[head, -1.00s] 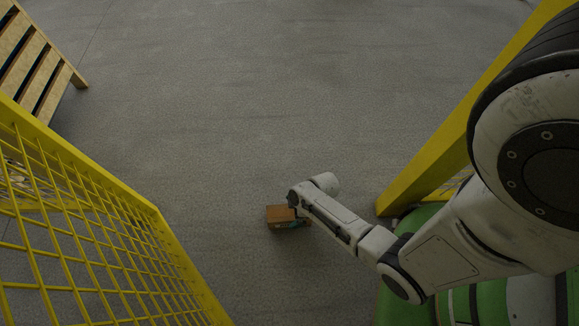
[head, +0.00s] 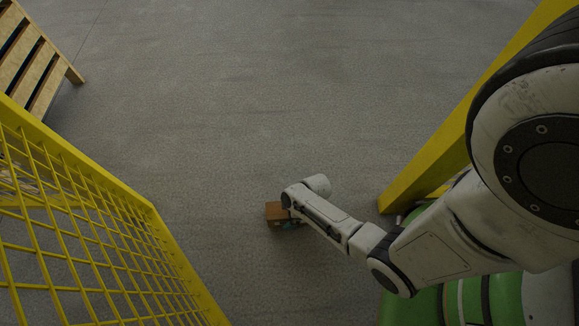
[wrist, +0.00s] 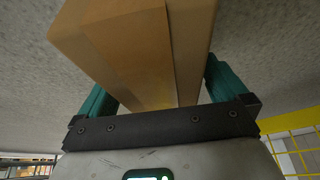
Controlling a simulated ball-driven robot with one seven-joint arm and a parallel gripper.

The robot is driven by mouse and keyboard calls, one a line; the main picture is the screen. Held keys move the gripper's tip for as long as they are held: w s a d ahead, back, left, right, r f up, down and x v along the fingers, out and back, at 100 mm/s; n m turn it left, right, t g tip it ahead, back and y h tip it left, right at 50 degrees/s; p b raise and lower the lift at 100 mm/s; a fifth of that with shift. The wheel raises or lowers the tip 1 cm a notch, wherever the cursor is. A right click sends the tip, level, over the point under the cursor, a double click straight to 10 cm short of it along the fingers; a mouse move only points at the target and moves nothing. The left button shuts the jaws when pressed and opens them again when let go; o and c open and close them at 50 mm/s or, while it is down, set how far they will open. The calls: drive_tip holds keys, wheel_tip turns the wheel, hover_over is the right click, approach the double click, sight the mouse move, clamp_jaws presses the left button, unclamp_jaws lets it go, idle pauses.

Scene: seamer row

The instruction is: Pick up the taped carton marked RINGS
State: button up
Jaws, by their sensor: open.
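A brown carton (head: 273,212) sits on the grey floor, partly hidden behind the end of my arm in the head view. My gripper (wrist: 165,85) is open, with one teal finger on each side of the carton. The carton lies between the fingers; I cannot tell whether either finger touches it. In the head view the fingers are mostly hidden by my wrist.
A yellow mesh fence panel (head: 95,235) stands on the left, and a yellow post (head: 432,150) stands on the right by my arm. A wooden pallet-like stack (head: 35,65) is at the upper left. The grey floor (head: 250,100) beyond the carton is clear.

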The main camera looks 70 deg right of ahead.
drive_tip(key=shift+f, duration=0.2)
drive_tip(key=shift+c, duration=0.5)
drive_tip(key=c, duration=1.5)
drive_tip(key=shift+o, duration=0.2)
drive_tip(key=shift+r, duration=0.15)
